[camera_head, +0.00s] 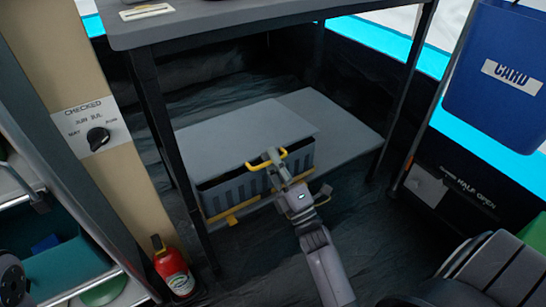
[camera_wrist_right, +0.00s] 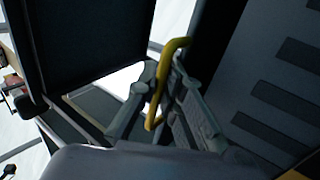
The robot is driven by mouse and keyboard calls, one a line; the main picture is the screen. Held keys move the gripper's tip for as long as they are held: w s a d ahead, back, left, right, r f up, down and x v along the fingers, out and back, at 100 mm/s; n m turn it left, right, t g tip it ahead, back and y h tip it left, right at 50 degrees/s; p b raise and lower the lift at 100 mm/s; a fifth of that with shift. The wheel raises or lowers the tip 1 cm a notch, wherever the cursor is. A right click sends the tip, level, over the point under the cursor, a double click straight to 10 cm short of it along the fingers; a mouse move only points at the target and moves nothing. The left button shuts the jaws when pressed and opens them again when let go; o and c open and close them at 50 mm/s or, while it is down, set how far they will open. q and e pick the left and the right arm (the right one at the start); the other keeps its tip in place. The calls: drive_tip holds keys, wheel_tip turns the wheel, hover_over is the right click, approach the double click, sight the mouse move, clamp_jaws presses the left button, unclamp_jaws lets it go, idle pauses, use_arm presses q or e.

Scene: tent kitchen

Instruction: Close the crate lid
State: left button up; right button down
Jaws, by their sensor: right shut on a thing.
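A yellow handle (camera_head: 256,166) is at the lid's front edge. My right gripper (camera_head: 278,168) is shut on this handle at the crate's front right. The right wrist view shows the yellow handle (camera_wrist_right: 158,95) between the fingers (camera_wrist_right: 155,100).
The table top (camera_head: 225,22) overhangs the crate, and dark legs stand at both sides. A red bottle-like object (camera_head: 174,270) stands on the floor at left. A blue bin (camera_head: 497,75) hangs at right. The shelf (camera_head: 345,125) is bare right of the crate.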

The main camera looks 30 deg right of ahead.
drive_tip(key=shift+s, duration=0.15)
drive_tip(key=c, duration=2)
unclamp_jaws()
drive_tip(key=shift+s, duration=0.1)
drive_tip(key=v, duration=0.7)
drive_tip(key=shift+s+f, duration=0.1)
drive_tip(key=shift+s, duration=0.1)
